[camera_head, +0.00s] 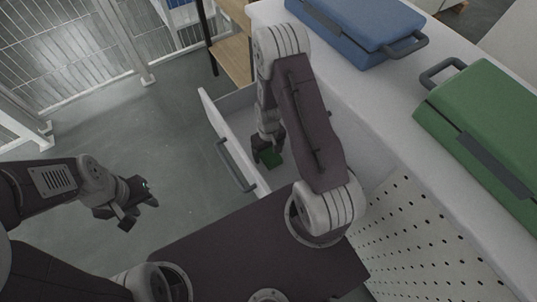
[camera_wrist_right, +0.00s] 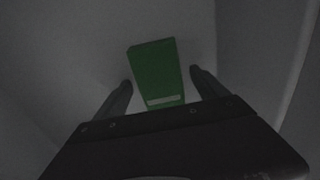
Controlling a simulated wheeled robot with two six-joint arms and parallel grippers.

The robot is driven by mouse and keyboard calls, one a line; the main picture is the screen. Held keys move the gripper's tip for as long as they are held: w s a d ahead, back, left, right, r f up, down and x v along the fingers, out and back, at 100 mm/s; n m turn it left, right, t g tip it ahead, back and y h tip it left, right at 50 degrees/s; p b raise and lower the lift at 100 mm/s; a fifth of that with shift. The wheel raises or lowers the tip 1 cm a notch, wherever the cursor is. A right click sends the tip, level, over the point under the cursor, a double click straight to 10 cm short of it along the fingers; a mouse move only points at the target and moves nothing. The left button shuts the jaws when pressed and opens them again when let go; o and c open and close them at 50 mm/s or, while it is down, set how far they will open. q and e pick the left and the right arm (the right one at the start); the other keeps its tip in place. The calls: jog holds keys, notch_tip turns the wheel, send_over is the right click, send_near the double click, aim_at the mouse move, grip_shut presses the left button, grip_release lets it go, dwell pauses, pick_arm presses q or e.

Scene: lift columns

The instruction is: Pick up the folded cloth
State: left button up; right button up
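The folded cloth (camera_wrist_right: 156,70) looks like a small green block with a pale strip at its near end. My right gripper (camera_wrist_right: 161,79) is open, with one finger to each side of the cloth's near end. Gaps show between the fingers and the cloth. In the head view the right gripper (camera_head: 267,152) reaches down into the drawer, partly hidden by its own arm. My left gripper (camera_head: 139,207) is open and empty over the floor at the left, away from the drawer.
The white drawer (camera_head: 208,107) has a grey handle (camera_head: 236,165) and walls close around my right gripper. Above it, the white worktop (camera_head: 385,105) carries a blue case (camera_head: 350,25) and a green case (camera_head: 490,120). A wire fence (camera_head: 60,45) stands at the back left, with open floor before it.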

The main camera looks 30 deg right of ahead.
aim_at(268, 152)
jog(key=c, duration=1.1)
notch_tip(268, 152, up, 9)
jog(key=p, duration=0.3)
jog(key=shift+p, duration=0.4)
jog(key=shift+r, duration=0.5)
